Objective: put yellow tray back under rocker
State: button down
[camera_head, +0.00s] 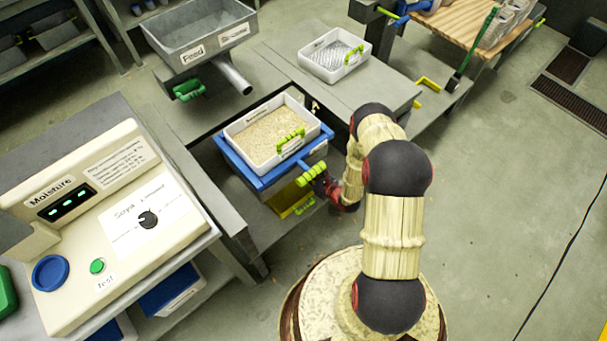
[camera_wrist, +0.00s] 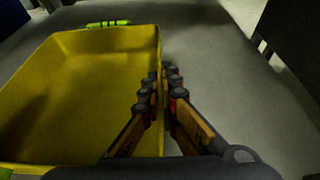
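The yellow tray (camera_head: 289,205) is low, below the blue rocker (camera_head: 254,179), and mostly hidden by it in the head view. In the wrist view the yellow tray (camera_wrist: 85,85) looks empty and rests on a grey surface, with a green handle at its far edge. My gripper (camera_wrist: 164,80) is at the tray's right wall, one finger inside and one outside. The fingers look closed on that wall. In the head view my gripper (camera_head: 325,187) is partly hidden by my arm. The rocker carries a white tray (camera_head: 258,158) of pale grains.
A grey feed hopper (camera_head: 198,35) stands behind the rocker. A white tray with a mesh-like bottom (camera_head: 323,62) sits on the grey bench to the right. The moisture tester (camera_head: 100,225) is at the left. Open floor (camera_head: 500,220) lies to the right.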

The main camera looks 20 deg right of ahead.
jog(key=c, duration=2.5)
grip_release()
jog(key=shift+c, duration=0.2)
jog(key=o, duration=0.5)
jog(key=shift+s+d+r, duration=0.1)
jog(key=shift+s+r, duration=0.1)
jog(key=shift+s, duration=0.05)
jog(key=p+v, duration=0.4)
jog(key=v, duration=0.6)
jog(key=shift+s, duration=0.15)
jog(key=shift+s+d+r, duration=0.2)
jog(key=shift+s, duration=0.3)
